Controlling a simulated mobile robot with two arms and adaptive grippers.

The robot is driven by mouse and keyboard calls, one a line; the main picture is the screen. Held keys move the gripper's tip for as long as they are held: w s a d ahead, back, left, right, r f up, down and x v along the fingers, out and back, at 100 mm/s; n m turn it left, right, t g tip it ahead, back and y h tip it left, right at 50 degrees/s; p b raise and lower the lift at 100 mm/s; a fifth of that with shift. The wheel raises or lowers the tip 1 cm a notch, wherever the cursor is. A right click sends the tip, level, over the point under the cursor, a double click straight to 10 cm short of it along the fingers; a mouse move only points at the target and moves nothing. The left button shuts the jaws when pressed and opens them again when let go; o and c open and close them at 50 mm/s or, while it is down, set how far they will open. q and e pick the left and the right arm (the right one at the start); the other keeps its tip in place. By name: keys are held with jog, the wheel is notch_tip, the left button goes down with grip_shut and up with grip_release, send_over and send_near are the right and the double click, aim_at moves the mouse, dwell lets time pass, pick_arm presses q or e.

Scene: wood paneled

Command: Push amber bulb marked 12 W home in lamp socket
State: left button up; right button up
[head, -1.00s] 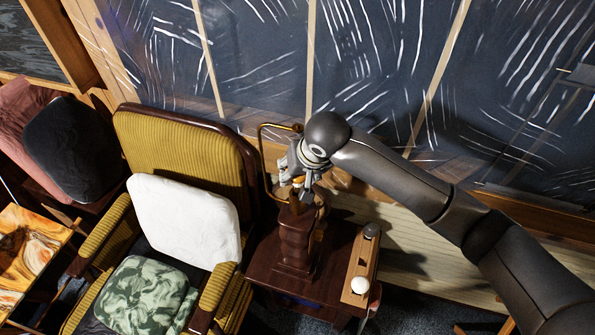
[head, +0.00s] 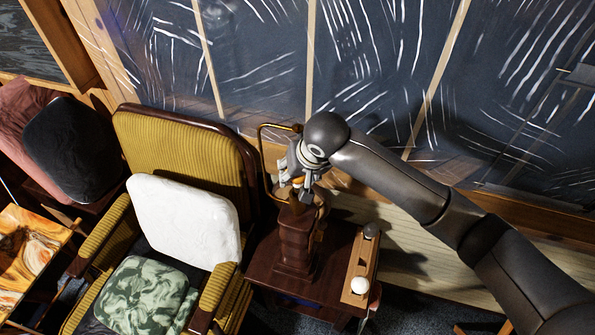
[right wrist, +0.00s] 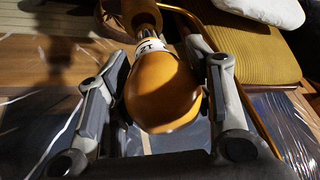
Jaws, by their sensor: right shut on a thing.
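The amber bulb (right wrist: 165,90) fills the middle of the right wrist view, with a white label band at its neck; the print on it is only partly readable. My right gripper (head: 304,180) is shut on the bulb's glass, one finger on each side. The bulb's neck end points into the lamp socket (right wrist: 138,8), and I cannot tell how deep it sits. The dark wooden lamp (head: 297,245) stands upright on the side table, with the gripper right over its top. In the head view the bulb is mostly hidden by the gripper. My left gripper is not in view.
A wooden holder (head: 352,298) with a white bulb (head: 360,285) and a grey bulb (head: 371,230) lies at the right of the side table (head: 262,272). A brass-coloured curved frame (head: 262,160) rises beside the lamp. A yellow armchair (head: 185,145) stands close on the left.

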aim_at(297, 183)
jog(key=shift+f+b, duration=0.5)
jog(key=shift+f, duration=1.55)
jog(key=shift+c, duration=0.2)
jog(key=o, duration=1.2)
jog(key=shift+r, duration=0.15)
jog(key=v, duration=1.1)
jog(key=shift+s+r, duration=0.15)
jog(key=shift+r, duration=0.2)
jog(key=shift+d, duration=0.15)
